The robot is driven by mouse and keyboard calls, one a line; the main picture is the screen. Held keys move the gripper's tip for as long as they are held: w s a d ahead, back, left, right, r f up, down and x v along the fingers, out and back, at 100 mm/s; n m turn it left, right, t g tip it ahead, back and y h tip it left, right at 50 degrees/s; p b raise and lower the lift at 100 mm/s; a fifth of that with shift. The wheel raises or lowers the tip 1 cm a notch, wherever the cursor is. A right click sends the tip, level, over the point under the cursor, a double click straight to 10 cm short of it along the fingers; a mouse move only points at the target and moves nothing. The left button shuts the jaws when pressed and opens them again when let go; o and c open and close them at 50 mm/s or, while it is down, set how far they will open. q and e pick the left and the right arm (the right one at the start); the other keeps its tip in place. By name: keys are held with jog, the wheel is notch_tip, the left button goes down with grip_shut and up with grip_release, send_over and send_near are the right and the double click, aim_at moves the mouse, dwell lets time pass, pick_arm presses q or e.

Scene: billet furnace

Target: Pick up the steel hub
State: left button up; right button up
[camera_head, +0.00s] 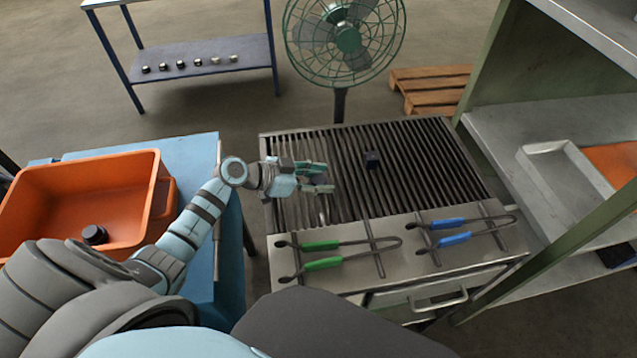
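A dark round part with a raised centre (94,235) lies in the orange bin (130,165) at the left. I cannot tell for sure which of these is the steel hub. My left gripper (328,178) is over the left part of the grate, pointing right. Its two fingers are apart with nothing visible between them. My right gripper is not in view.
Green-handled tongs (322,245) and blue-handled tongs (450,223) lie at the grate's front. A fan (348,40) stands behind. A blue shelf table (190,52) holds several small cylinders. A green rack (560,110) with a metal tray (550,148) bounds the right.

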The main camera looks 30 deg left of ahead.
pick_arm(q)
jog(key=c, duration=0.6)
grip_shut()
jog(key=shift+r, duration=0.15)
